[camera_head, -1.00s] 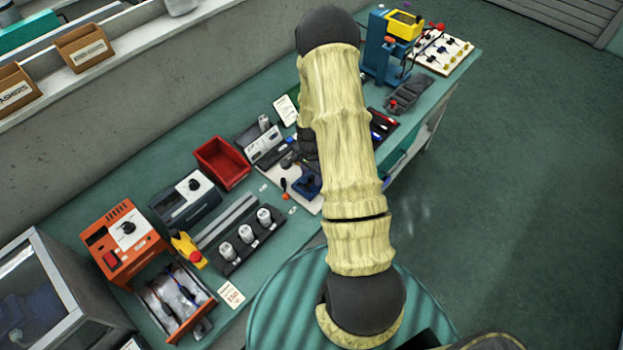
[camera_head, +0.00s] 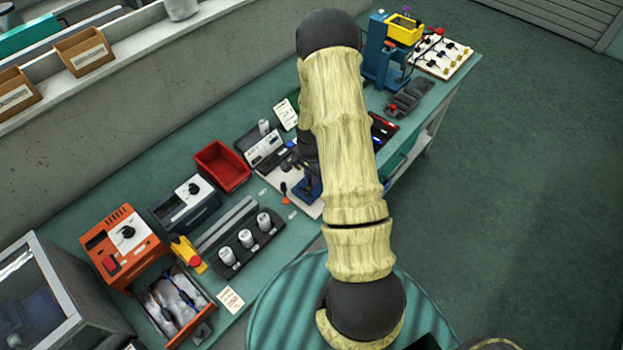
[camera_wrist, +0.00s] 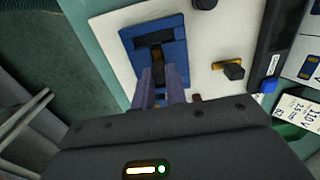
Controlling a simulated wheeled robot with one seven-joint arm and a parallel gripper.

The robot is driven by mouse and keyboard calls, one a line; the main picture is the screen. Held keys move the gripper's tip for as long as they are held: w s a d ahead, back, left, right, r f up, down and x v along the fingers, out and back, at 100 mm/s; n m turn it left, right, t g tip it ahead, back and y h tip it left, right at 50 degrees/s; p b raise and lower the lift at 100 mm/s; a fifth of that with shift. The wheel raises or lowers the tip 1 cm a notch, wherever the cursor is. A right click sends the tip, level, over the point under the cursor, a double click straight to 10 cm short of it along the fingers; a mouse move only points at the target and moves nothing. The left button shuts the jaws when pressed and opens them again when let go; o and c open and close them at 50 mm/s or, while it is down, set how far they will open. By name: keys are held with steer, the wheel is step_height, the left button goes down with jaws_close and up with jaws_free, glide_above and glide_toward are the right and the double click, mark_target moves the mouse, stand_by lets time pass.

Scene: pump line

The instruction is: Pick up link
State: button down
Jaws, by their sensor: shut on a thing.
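In the wrist view my gripper (camera_wrist: 162,76) points down at a blue block (camera_wrist: 128,38) on a white board. Its two fingers are close together over the block's dark slot. They are shut on a small dark piece, which I take to be the link; the fingers hide most of it, and I cannot tell whether it is clear of the block. In the head view the blue block (camera_head: 304,191) shows beside my arm, which hides most of the gripper.
A black piece with a brass base (camera_wrist: 233,71) stands on the white board right of the blue block. A red bin (camera_head: 222,166), a rack of metal cylinders (camera_head: 246,238) and an orange device (camera_head: 122,243) stand along the bench. A blue press (camera_head: 383,65) is farther back.

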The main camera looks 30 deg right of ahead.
step_height(320, 180, up, 9)
steer(key=b, duration=0.1)
steer(key=shift+r+b, duration=0.15)
steer(key=shift+b, duration=0.2)
stand_by(0.5)
steer(key=a+f+n+p, duration=0.1)
steer(key=n+p, duration=0.1)
steer(key=n, duration=0.4)
steer(key=a+n+p, duration=0.1)
steer(key=n+p, duration=0.1)
steer(key=n, duration=0.4)
steer(key=s+a+f+n+p, duration=0.1)
steer(key=n+p, duration=0.1)
steer(key=n, duration=0.4)
steer(key=shift+s+a+f+p, duration=0.1)
steer(key=shift+f+p, duration=0.2)
steer(key=shift+p, duration=0.1)
steer(key=shift+f+b, duration=2.2)
steer(key=shift+f, duration=0.5)
